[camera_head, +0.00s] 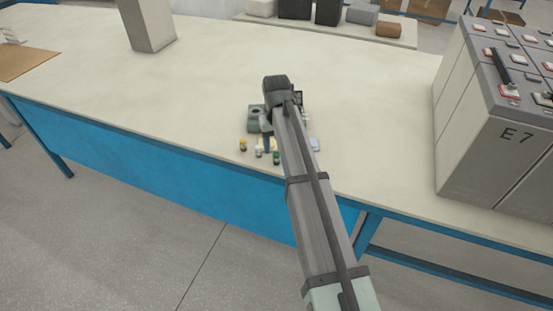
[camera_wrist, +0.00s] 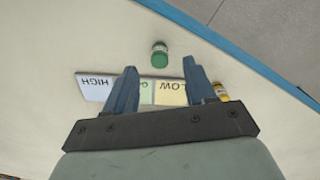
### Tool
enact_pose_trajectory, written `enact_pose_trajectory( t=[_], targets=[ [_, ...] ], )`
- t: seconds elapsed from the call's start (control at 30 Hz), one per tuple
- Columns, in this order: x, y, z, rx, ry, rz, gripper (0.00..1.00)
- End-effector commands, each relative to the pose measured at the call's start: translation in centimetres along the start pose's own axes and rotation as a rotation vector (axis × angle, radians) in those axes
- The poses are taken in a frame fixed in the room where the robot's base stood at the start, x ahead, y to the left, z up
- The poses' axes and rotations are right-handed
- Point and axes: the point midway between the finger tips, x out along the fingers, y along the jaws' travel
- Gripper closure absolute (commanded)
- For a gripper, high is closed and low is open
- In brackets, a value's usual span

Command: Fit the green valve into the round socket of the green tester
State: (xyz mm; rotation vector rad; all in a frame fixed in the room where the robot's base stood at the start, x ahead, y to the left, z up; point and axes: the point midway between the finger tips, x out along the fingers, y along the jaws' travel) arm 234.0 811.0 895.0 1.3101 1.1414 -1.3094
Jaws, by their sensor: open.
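The green valve (camera_wrist: 160,55) stands on the table in the wrist view, a small cylinder with a green top and a paler band. In the head view it is the small green piece (camera_head: 276,157) near the table's front edge. My gripper (camera_wrist: 159,64) is open, with its two blue fingers apart and nothing held between them. The valve appears just past the fingertips, in line with the gap; I cannot tell the height between them. A grey-green box with a dark round opening (camera_head: 254,117), which looks like the tester, stands left of my gripper, partly hidden by my arm.
Cards marked HIGH (camera_wrist: 95,86) and LOW (camera_wrist: 171,93) lie beneath the fingers. A yellow-capped piece (camera_head: 243,145) and a whitish piece (camera_head: 259,152) stand left of the valve. The large battery block E7 (camera_head: 500,120) is at right.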

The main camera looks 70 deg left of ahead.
Motion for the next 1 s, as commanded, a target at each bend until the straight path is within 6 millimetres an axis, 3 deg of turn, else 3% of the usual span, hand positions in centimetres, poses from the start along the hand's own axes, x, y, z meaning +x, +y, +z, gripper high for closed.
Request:
enact_pose_trajectory(
  t=[0.3, 0.6, 1.0],
  targets=[
    [3.9, 0.1, -0.1, 0.000, -0.002, 0.000, 0.45],
    [4.4, 0.1, -0.2, 0.000, 0.000, 0.000, 0.46],
    [4.4, 0.1, -0.2, 0.000, -0.001, 0.000, 0.84]
  ],
)
